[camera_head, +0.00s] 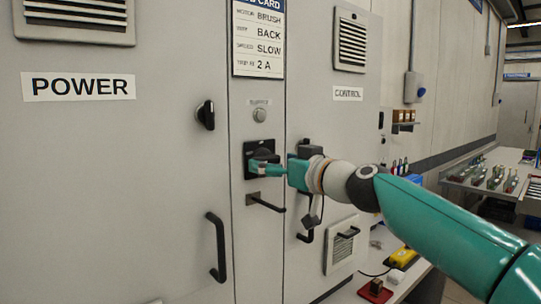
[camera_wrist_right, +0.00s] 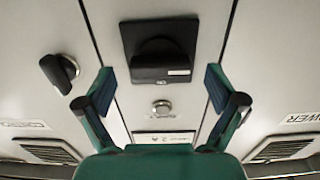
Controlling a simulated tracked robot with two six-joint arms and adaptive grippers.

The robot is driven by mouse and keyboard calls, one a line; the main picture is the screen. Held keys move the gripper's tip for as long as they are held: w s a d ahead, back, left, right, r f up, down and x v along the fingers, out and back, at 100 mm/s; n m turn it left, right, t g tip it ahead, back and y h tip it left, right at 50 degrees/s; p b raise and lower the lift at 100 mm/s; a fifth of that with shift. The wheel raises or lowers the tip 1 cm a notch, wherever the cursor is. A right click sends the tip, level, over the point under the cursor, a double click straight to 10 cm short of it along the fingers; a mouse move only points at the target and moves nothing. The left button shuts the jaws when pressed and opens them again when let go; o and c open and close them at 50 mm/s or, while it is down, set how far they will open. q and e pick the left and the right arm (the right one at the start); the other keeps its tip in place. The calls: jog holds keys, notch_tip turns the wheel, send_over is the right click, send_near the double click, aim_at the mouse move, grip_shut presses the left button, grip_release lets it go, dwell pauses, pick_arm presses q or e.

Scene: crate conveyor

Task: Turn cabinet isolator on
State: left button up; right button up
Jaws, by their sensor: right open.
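The cabinet isolator is a black square plate with a black rotary handle (camera_head: 262,149) on the grey cabinet's narrow middle panel. In the right wrist view, where the picture looks upside down, the isolator (camera_wrist_right: 160,72) is at the top centre, with a small pale label on its plate. My right gripper (camera_head: 265,168) is in front of it, coming from the right. In the wrist view its green fingers (camera_wrist_right: 158,88) are spread wide, with nothing between them. Whether a fingertip touches the plate I cannot tell. My left gripper is not in view.
A round lamp or button (camera_head: 259,114) sits above the isolator, and a bar handle (camera_head: 265,202) juts out below. The POWER door has a black knob (camera_head: 206,115) and a long handle (camera_head: 216,247). A bench with a yellow device (camera_head: 403,257) stands at lower right.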

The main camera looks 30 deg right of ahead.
jog(key=shift+w+a, duration=0.1)
jog(key=shift+w, duration=0.6)
jog(key=c, duration=1.1)
jog(key=shift+c, duration=0.2)
